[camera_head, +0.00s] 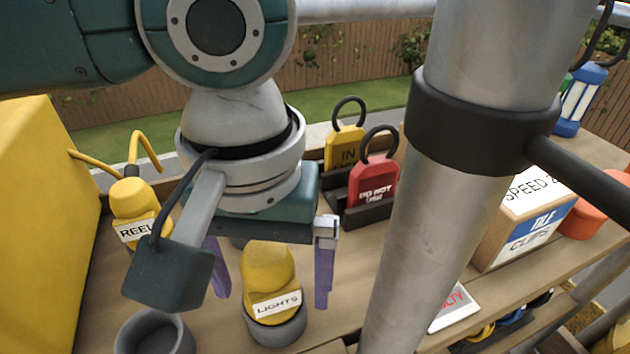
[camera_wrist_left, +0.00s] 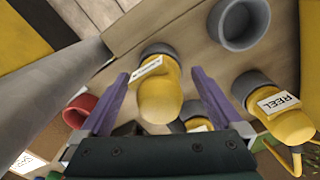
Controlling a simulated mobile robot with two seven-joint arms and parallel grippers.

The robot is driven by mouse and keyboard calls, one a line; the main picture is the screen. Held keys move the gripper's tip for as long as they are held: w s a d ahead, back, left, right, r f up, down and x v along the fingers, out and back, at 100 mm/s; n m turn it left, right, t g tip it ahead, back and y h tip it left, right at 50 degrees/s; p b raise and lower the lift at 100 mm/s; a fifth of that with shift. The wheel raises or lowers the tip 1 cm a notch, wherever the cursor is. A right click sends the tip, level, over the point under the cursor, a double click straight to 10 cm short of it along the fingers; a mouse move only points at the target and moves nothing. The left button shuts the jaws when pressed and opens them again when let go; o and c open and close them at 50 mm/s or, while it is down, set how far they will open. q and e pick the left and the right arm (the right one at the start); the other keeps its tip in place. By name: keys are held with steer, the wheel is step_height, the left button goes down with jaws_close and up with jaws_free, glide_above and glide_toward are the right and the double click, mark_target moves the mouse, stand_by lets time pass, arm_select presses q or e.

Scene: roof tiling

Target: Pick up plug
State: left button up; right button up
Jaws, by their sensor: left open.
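A yellow plug labelled LIGHTS (camera_head: 268,272) stands upright in a grey round socket (camera_head: 277,330) on the wooden table. My left gripper (camera_head: 270,285) points down over it, open, with one purple finger on each side. In the left wrist view the plug (camera_wrist_left: 160,100) lies between the two fingers of the left gripper (camera_wrist_left: 158,75), with gaps visible on both sides. A second yellow plug labelled REEL (camera_head: 133,200) stands to the left with a yellow cable; it also shows in the left wrist view (camera_wrist_left: 288,122). My right gripper is not in view.
An empty grey socket (camera_head: 155,335) stands front left, beside a big yellow box (camera_head: 40,230). A red tag (camera_head: 374,182) and a yellow tag (camera_head: 343,146) stand in a black holder behind. A thick metal pole (camera_head: 425,240) rises just right of the gripper. A tile clips box (camera_head: 525,222) lies beyond.

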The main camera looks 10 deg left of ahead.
arm_select(q)
jaws_close()
steer(key=shift+r, duration=0.1)
stand_by(0.7)
steer(key=shift+r, duration=0.1)
